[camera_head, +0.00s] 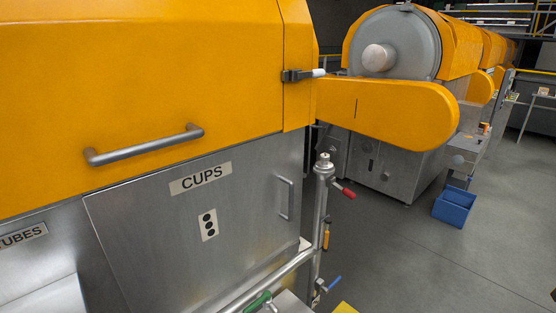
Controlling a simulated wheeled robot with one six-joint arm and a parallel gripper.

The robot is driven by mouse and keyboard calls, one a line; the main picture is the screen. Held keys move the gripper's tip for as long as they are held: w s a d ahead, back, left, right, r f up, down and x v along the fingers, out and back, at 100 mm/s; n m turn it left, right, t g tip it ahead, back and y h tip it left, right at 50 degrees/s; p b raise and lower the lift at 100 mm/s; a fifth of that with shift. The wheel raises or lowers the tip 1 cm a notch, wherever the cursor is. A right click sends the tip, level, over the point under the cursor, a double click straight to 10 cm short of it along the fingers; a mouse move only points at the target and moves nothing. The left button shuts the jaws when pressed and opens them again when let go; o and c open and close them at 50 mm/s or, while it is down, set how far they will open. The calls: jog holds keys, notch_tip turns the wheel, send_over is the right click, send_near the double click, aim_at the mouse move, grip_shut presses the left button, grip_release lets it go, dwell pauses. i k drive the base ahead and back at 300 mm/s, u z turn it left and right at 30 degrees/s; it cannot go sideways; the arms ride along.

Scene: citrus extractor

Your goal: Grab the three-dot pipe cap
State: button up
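I cannot make out a pipe cap marked with three dots. A vertical steel pipe (319,215) stands at the right corner of that machine. Its top end (324,160) looks closed by a small metal fitting, but I see no dots on it. My gripper is not in view.
The pipe carries a red-handled valve (343,189) and a blue-handled valve (329,285). A green handle (257,302) is at the bottom edge. A blue bin (454,206) stands by another orange machine (390,110). The grey floor (430,265) at right is clear.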

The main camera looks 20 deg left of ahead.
aim_at(324, 164)
jog(key=u, duration=0.1)
jog(key=i, duration=1.25)
jog(key=z, duration=0.6)
